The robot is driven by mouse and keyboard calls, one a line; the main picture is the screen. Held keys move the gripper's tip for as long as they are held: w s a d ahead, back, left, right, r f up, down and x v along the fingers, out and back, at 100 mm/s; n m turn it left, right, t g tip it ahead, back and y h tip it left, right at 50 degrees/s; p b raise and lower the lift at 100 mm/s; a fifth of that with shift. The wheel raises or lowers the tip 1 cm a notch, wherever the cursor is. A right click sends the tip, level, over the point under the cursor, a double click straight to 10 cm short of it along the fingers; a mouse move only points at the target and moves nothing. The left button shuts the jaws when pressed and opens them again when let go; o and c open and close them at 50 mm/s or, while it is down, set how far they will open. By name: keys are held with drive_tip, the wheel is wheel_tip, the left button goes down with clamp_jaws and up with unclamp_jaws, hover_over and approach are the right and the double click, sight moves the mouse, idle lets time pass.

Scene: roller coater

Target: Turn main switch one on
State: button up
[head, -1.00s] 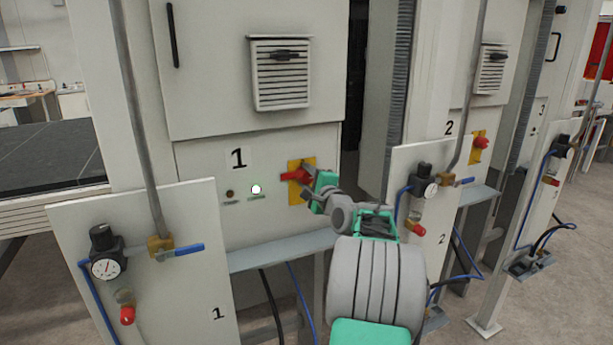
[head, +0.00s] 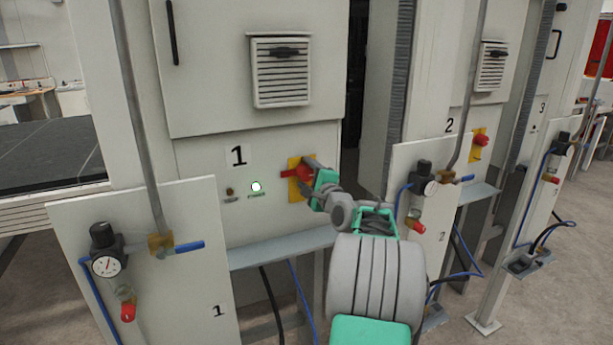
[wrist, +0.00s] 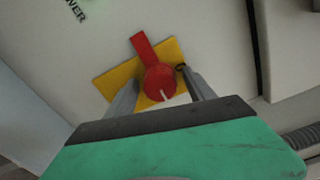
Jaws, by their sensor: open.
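Main switch one is a red rotary handle (head: 297,173) on a yellow plate (head: 295,190), on the cabinet panel marked 1. Its lever lies about level and points left in the head view. In the wrist view the red handle (wrist: 157,75) sits on the yellow plate (wrist: 116,83). My gripper (head: 311,178) is at the switch from the right. In the wrist view my gripper (wrist: 161,84) is open, with one finger on each side of the round red hub. I cannot tell whether the fingers touch it. The power lamp (head: 256,187) left of the switch glows white-green.
A similar red switch (head: 481,141) is on cabinet 2 to the right. A front plate (head: 190,290) with a gauge (head: 106,266) and blue valve handle (head: 189,247) stands at lower left. A grey ledge (head: 280,248) runs below the panel.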

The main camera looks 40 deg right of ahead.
drive_tip(key=b+v, duration=0.2)
drive_tip(key=v, duration=0.5)
drive_tip(key=shift+s, duration=0.4)
drive_tip(key=shift+a, duration=0.15)
